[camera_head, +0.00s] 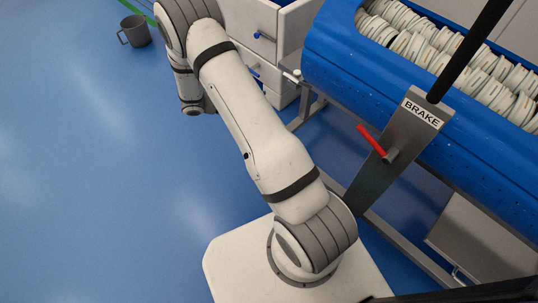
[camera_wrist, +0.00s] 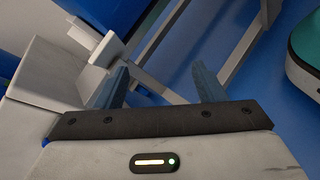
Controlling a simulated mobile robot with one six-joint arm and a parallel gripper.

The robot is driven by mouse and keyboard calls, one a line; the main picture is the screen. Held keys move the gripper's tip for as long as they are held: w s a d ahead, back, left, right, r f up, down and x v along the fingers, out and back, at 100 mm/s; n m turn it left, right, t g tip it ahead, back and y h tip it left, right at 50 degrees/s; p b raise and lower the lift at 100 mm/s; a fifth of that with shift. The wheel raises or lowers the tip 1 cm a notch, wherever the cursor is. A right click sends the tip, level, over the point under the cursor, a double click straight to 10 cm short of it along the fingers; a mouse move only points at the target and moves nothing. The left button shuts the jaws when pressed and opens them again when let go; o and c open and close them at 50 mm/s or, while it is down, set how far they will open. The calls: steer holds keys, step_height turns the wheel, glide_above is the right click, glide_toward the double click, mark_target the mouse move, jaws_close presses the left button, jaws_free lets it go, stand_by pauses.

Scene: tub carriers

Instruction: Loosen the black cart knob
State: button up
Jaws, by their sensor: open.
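I cannot make out a black knob on the cart in either view. The blue tub carrier (camera_head: 330,45) stands at the upper right of the head view on a grey metal frame. A small pale handle-like part (camera_head: 292,76) sticks out at its left end. A pale block-like part (camera_wrist: 98,50) shows just beyond my left finger in the wrist view; I cannot tell whether it is the same part. My gripper (camera_wrist: 160,78) is open, with nothing between its two blue-grey fingers. In the head view the gripper is hidden behind my arm.
A grey plate marked BRAKE (camera_head: 405,135) carries a red lever (camera_head: 372,141) and a black pole (camera_head: 470,50). White rolls or cups (camera_head: 440,50) fill the tub. A white drawer cabinet (camera_head: 290,30) stands behind. A grey mug (camera_head: 135,32) is on the open blue floor at left.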

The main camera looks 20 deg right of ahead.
step_height(320, 180, down, 36)
steer(key=w+a+n+t+h+b, duration=0.1)
steer(key=a+n+t+h+b, duration=0.15)
steer(key=n+t+b, duration=0.75)
steer(key=w+d+m+g+b, duration=0.1)
steer(key=w+d+b, duration=0.1)
steer(key=d, duration=0.6)
steer(key=shift+w+r+h+b, duration=0.2)
steer(key=shift+w+h+b, duration=0.15)
steer(key=shift+b, duration=0.25)
steer(key=c, duration=0.9)
steer(key=shift+d, duration=0.2)
steer(key=shift+c, duration=0.3)
steer(key=shift+a, duration=0.2)
